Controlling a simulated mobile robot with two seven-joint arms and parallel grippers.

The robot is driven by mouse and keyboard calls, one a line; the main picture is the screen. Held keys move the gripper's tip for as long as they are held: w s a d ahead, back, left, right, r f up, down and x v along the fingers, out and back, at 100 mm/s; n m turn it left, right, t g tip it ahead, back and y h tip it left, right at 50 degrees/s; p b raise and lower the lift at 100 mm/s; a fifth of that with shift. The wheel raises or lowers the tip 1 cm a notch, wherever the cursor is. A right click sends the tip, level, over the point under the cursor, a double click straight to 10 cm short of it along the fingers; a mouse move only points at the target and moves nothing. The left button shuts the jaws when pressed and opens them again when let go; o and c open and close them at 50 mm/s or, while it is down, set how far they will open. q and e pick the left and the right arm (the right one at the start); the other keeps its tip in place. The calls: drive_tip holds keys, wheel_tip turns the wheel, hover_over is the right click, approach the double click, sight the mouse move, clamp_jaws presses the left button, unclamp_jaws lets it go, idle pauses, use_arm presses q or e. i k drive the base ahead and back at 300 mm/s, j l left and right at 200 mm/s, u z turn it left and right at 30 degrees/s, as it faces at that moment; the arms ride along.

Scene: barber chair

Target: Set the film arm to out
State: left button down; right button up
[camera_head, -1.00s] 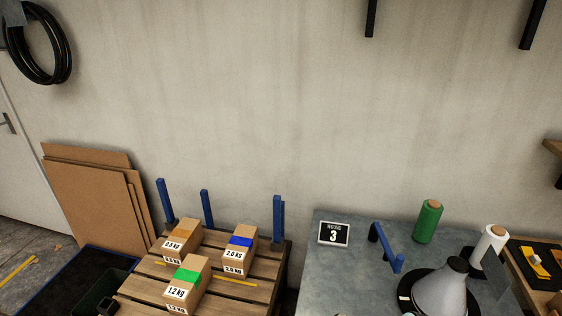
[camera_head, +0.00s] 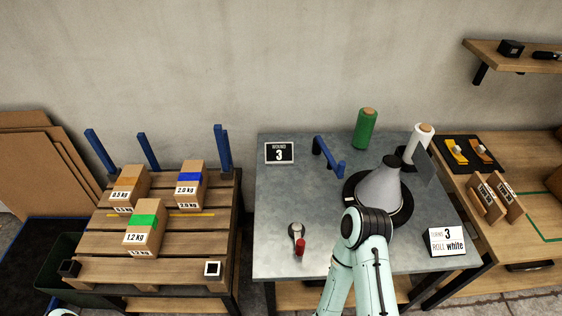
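The film arm appears to be the blue bracket-shaped bar (camera_head: 328,157) on the grey metal table (camera_head: 275,200). It stands left of the grey cone and points towards it; I cannot read its setting. The grey cone (camera_head: 381,188) stands on a black round base (camera_head: 405,208). A green roll (camera_head: 365,129) stands behind, and a white roll (camera_head: 420,142) stands to the right. A crank with a red handle (camera_head: 300,246) is at the table's front. My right arm's elbow covers part of the cone base's front. Neither gripper shows.
A sign reading "ROUND 3" (camera_head: 280,152) and a card reading "TURNS 3 ROLL white" (camera_head: 446,241) stand on the table. A pallet (camera_head: 150,272) with labelled boxes and blue posts is at left. A wooden bench (camera_head: 530,180) is at right. The table's left part is mostly clear.

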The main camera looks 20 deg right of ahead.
sight(338, 170)
drive_tip(key=z, duration=1.3)
